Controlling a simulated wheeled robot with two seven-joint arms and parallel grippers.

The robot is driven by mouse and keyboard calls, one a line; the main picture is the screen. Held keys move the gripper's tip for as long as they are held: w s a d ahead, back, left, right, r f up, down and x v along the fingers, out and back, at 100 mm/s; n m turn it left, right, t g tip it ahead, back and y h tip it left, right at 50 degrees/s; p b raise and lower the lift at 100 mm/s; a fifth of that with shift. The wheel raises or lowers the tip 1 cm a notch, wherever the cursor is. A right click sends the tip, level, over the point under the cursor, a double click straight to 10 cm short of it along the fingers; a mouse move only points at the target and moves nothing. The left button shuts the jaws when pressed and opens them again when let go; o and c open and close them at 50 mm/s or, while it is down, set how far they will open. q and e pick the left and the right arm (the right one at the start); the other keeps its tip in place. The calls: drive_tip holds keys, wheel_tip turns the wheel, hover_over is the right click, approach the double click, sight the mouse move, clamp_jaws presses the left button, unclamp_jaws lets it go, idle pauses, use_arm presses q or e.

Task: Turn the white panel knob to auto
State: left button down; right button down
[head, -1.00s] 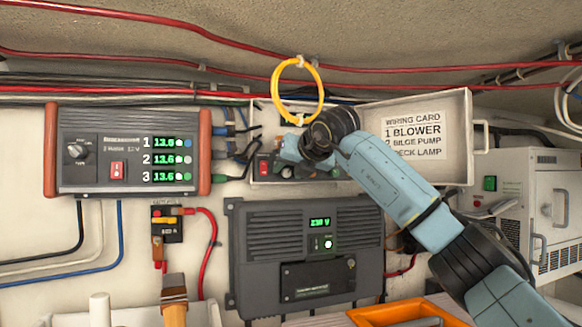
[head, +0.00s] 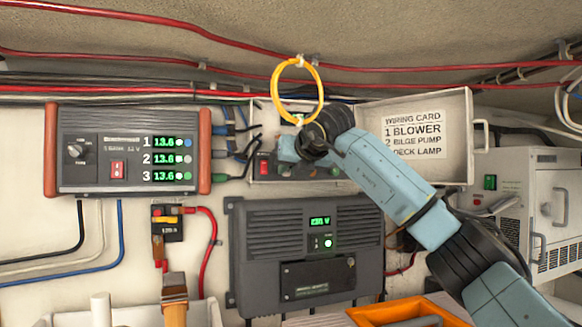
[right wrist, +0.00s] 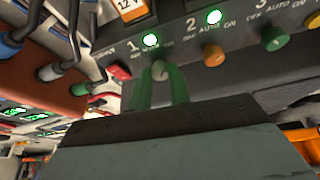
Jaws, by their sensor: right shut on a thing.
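The white panel knob (right wrist: 160,70) sits below number 1 and a lit green lamp on the dark switch panel (right wrist: 190,42). My right gripper (right wrist: 160,78) has its two green fingers closed on either side of this knob. The knob's pointer direction cannot be made out. An orange knob (right wrist: 213,55) and a green knob (right wrist: 273,38) stand to its right, with OFF, AUTO and ON printed above them. In the head view my right gripper (head: 288,150) reaches into the open panel box and hides the white knob. My left gripper is not in view.
A yellow cable loop (head: 275,92) hangs close to my right wrist. The open box lid (head: 458,145) with a wiring card is right of the panel. A red rocker switch (head: 262,166) is just left of the gripper. A dark grey charger (head: 255,255) is below.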

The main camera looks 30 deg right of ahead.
drive_tip(key=shift+a+n+g+h+p, duration=0.2)
drive_tip(key=shift+n+h, duration=0.7)
drive_tip(key=shift+n, duration=0.35)
drive_tip(key=shift+a+n+g+h+p, duration=0.1)
drive_tip(key=shift+a+n+g+h, duration=0.1)
drive_tip(key=shift+n+h, duration=0.9)
drive_tip(key=shift+w+n, duration=0.1)
drive_tip(key=shift+n, duration=0.15)
drive_tip(key=c, duration=1.3)
unclamp_jaws()
drive_tip(key=b+v, duration=0.3)
drive_tip(key=v, duration=1)
drive_tip(key=shift+s+b, duration=0.3)
drive_tip(key=shift+b, duration=0.1)
